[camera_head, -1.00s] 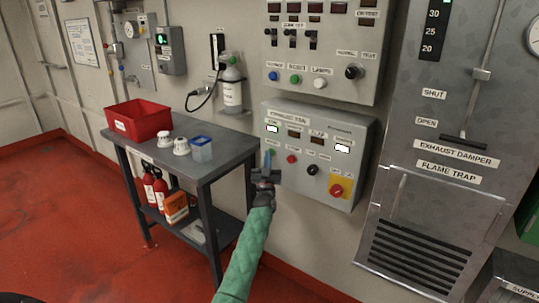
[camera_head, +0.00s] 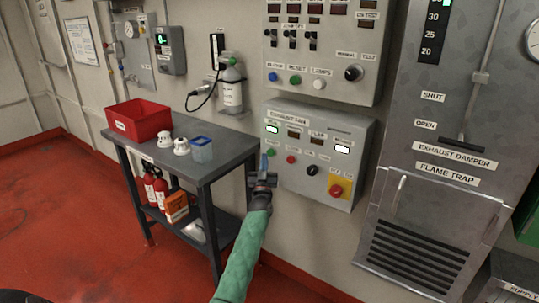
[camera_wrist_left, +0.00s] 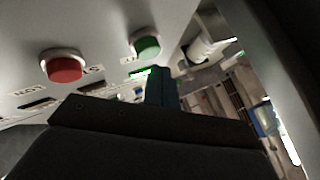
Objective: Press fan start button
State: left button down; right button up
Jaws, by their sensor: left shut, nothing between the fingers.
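The exhaust fan box (camera_head: 318,150) hangs on the wall in the head view. Its green start button (camera_head: 270,152) is at the lower left of the panel, with a red button (camera_head: 291,159) to its right. My left gripper (camera_head: 264,163) is shut and empty, just below and left of the green button. In the left wrist view the green button (camera_wrist_left: 147,45) shows just beyond my closed fingertips (camera_wrist_left: 160,75), apart from them, and the red button (camera_wrist_left: 64,66) is to the left. My right gripper is not in view.
A grey table (camera_head: 222,146) stands left of my gripper with a red bin (camera_head: 138,120) on it. A gas bottle (camera_head: 231,92) is on the wall above. The upper control panel (camera_head: 322,60) is over the fan box. A yellow-backed red knob (camera_head: 337,190) is at lower right.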

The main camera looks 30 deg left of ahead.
pick_arm(q)
jog(key=s+p, duration=0.1)
jog(key=s, duration=0.1)
jog(key=s+p, duration=0.1)
jog(key=s, duration=0.2)
jog(key=shift+a, duration=0.2)
dwell(0.9)
